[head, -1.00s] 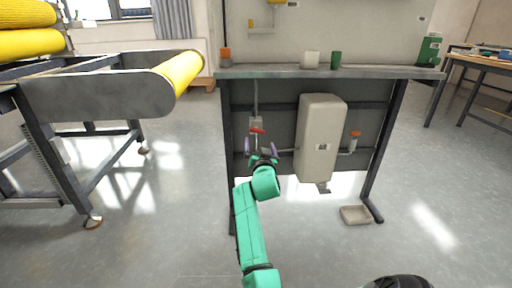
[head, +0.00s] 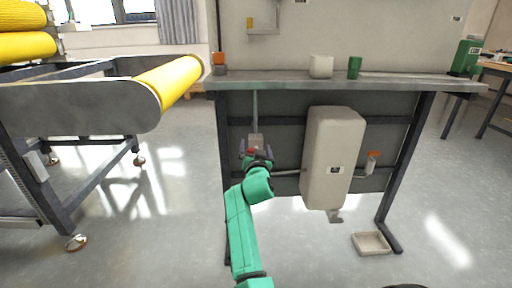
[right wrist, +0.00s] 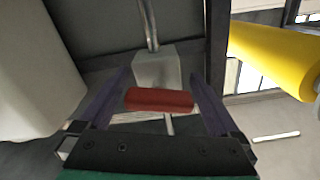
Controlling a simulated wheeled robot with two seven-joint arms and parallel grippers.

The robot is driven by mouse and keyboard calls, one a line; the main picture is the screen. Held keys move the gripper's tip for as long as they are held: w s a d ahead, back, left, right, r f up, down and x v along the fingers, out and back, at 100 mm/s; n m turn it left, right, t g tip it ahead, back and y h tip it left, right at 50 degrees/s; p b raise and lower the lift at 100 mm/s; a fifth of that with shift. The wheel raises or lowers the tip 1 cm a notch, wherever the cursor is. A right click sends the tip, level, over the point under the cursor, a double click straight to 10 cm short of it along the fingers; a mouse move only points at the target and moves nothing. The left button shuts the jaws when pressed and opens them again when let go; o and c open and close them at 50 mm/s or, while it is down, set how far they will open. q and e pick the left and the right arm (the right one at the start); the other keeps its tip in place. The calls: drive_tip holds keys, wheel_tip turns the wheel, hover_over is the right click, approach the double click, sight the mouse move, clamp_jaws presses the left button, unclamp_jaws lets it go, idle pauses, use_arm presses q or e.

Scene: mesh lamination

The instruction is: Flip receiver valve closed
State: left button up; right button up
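A valve with a red handle (head: 251,152) sits under a light grey block (head: 257,140) on a vertical pipe, left of the cream tank (head: 333,157) below the bench. My right gripper (head: 257,151) is at this valve, its dark fingers spread to either side. In the right wrist view the red handle (right wrist: 158,100) lies crosswise between the open fingers (right wrist: 162,95), with gaps at both ends. The grey block (right wrist: 157,66) is just beyond it. A second fitting with an orange top (head: 373,154) is on the tank's right. My left gripper is out of view.
The bench top (head: 340,80) overhangs the valve, and a bench leg (head: 222,150) stands close on the left. A conveyor with a yellow roller (head: 181,80) is further left. A shallow tray (head: 371,244) lies on the floor at right.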

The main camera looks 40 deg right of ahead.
drive_tip(key=c, duration=1.1)
drive_tip(key=shift+o, duration=0.2)
drive_tip(key=n, duration=0.3)
drive_tip(key=o, duration=1.2)
drive_tip(key=shift+f, duration=0.1)
drive_tip(key=shift+o, duration=0.2)
drive_tip(key=shift+s, duration=0.1)
